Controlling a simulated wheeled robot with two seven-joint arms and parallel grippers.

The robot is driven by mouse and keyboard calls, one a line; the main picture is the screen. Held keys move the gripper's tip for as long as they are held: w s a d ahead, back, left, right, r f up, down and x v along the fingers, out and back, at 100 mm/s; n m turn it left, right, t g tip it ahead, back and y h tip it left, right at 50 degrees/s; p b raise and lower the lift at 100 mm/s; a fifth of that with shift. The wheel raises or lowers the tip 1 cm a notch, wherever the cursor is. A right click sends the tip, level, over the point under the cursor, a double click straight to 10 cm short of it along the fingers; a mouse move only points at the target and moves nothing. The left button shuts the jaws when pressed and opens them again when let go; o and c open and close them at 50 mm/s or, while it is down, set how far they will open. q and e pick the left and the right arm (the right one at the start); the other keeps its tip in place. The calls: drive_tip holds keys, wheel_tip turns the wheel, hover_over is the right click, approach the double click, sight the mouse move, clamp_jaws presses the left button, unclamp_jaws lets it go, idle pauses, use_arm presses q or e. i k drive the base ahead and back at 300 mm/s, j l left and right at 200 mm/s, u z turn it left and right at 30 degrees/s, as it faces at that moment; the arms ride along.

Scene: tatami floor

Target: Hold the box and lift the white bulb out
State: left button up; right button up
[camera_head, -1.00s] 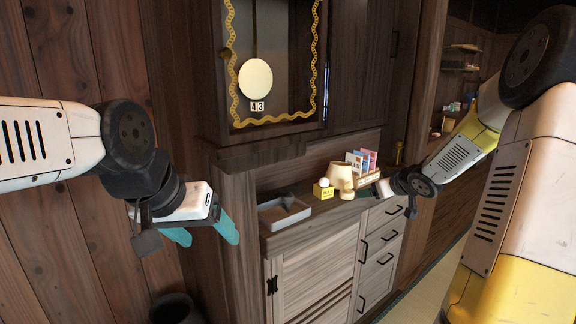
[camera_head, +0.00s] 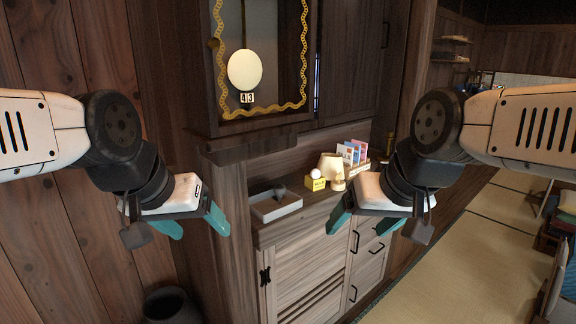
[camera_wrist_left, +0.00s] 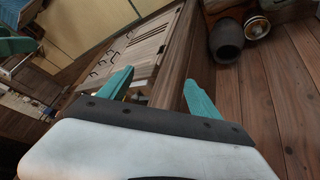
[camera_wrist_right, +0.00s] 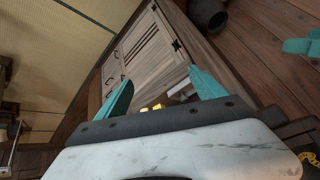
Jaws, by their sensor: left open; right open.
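The small yellow box (camera_head: 315,184) stands on the cabinet top in the head view, and the round white bulb (camera_head: 315,173) sits at its top. My left gripper (camera_head: 193,224) is open and empty, to the left of the cabinet and well apart from the box. My right gripper (camera_head: 362,224) is open and empty in front of the cabinet, lower in the picture and right of the box. The right wrist view shows a small yellow patch between the fingers, too small to name. The left wrist view shows neither box nor bulb clearly.
A grey tray (camera_head: 276,207) lies left of the box on the cabinet top (camera_head: 290,226). A cream lamp (camera_head: 331,168) stands close at the box's right, with upright cards (camera_head: 352,152) behind. A pendulum clock (camera_head: 245,70) hangs above. A dark pot (camera_head: 172,306) stands on the floor.

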sight(315, 174)
drive_tip(key=i+l+u, duration=0.1)
drive_tip(key=u, duration=0.3)
drive_tip(key=l+u, duration=0.35)
drive_tip(key=i+l+u, duration=0.15)
drive_tip(key=l, duration=0.4)
drive_tip(key=i+l+u, duration=0.2)
drive_tip(key=l, duration=0.4)
drive_tip(key=l+u, duration=0.15)
drive_tip(key=l, duration=1.5)
drive_tip(key=k, duration=0.45)
drive_tip(key=i, duration=0.5)
